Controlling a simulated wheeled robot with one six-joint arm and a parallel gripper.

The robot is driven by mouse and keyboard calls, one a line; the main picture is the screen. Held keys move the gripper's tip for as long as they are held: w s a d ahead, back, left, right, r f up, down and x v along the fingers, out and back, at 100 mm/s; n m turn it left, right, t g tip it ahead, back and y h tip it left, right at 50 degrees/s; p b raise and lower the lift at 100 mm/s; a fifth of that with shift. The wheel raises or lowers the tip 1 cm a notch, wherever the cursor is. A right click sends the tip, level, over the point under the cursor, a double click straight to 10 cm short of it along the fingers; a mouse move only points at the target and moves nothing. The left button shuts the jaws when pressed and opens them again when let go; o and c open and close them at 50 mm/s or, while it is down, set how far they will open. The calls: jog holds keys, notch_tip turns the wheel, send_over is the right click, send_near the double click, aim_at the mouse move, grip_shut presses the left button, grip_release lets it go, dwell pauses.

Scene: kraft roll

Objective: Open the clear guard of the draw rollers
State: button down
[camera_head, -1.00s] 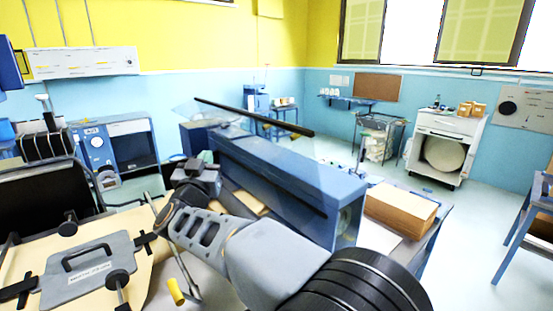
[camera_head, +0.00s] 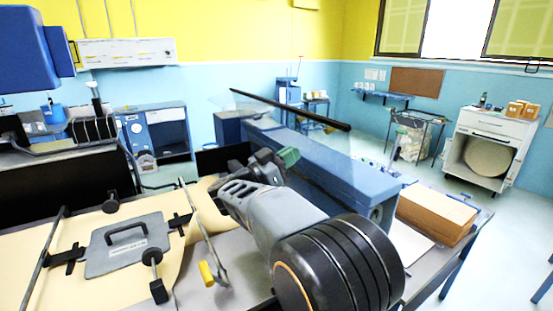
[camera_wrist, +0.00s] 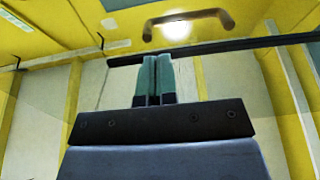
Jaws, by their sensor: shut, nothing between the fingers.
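The clear guard (camera_head: 338,140) is a faint transparent sheet above the long blue roller housing (camera_head: 345,180) in the head view. A dark bar (camera_head: 290,109) runs along its raised edge, apart from the housing top. In the wrist view a dark bar (camera_wrist: 240,45) crosses behind my fingers, and a brown U-shaped handle (camera_wrist: 188,18) shows above it. My gripper (camera_head: 288,157) has green fingertips and appears beside the near side of the housing, below the bar. In the wrist view my gripper (camera_wrist: 157,78) is shut and empty, pointing upward. Contact with the guard cannot be told. The rollers are hidden.
A kraft sheet with a grey handled plate (camera_head: 128,245) lies at left. A yellow-handled rod (camera_head: 207,272) stands close to my arm. A stack of brown sheets (camera_head: 436,215) sits right of the housing. Open floor (camera_head: 425,178) lies beyond at right.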

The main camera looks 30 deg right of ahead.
jog(key=p+x, duration=0.2)
jog(key=x, duration=0.4)
jog(key=shift+d, duration=0.2)
jog(key=shift+r, duration=0.1)
